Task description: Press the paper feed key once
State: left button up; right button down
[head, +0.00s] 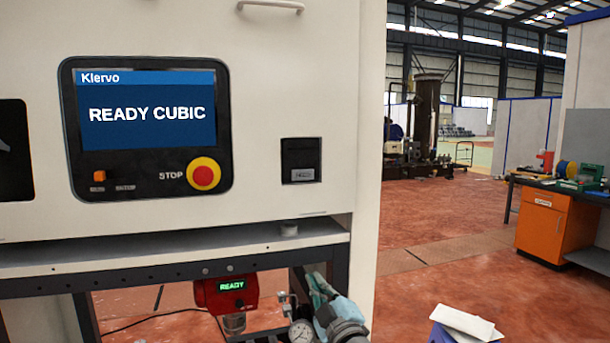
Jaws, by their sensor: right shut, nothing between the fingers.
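A small black printer unit (301,153) is set into the white machine front, right of the screen panel. A grey key (303,175) with small lettering, seemingly the paper feed key, sits at its lower edge. The lettering is too small to read surely. My right gripper (313,281) is low in the view, below the machine's ledge and well below the key. It is shut and empty, pointing up and away, and apart from the key. My left gripper is not in view.
The black panel has a screen (147,110) reading READY CUBIC and a red STOP button (203,174). Under the ledge (180,247) hang a red device (226,292) reading READY and a gauge (301,332). An orange cabinet (553,225) stands far right. Open floor lies between.

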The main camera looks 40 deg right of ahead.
aim_at(303, 175)
jog(key=s+a+r+n+t, duration=0.1)
jog(key=s+a+r+t, duration=0.1)
jog(key=r, duration=0.6)
jog(key=s+a+r+n+t+y, duration=0.1)
jog(key=s+a+r+t, duration=0.2)
jog(key=s+r, duration=0.2)
jog(key=s+a+r+n+t+y, duration=0.1)
jog(key=s+a+r+n+t, duration=0.1)
jog(key=r, duration=0.9)
jog(key=shift+s+a+r, duration=0.15)
jog(key=shift+s+a, duration=0.45)
jog(key=shift+s, duration=0.4)
jog(key=shift+w+d+p, duration=0.25)
jog(key=shift+w+d, duration=0.25)
jog(key=shift+w, duration=0.9)
jog(key=shift+w+d+p, duration=0.2)
jog(key=shift+w+d, duration=0.3)
jog(key=shift+w, duration=0.9)
jog(key=shift+w+d+p, duration=0.25)
jog(key=shift+w+d, duration=0.25)
jog(key=shift+w, duration=0.9)
jog(key=shift+w+d, duration=0.1)
jog(key=shift+w, duration=0.35)
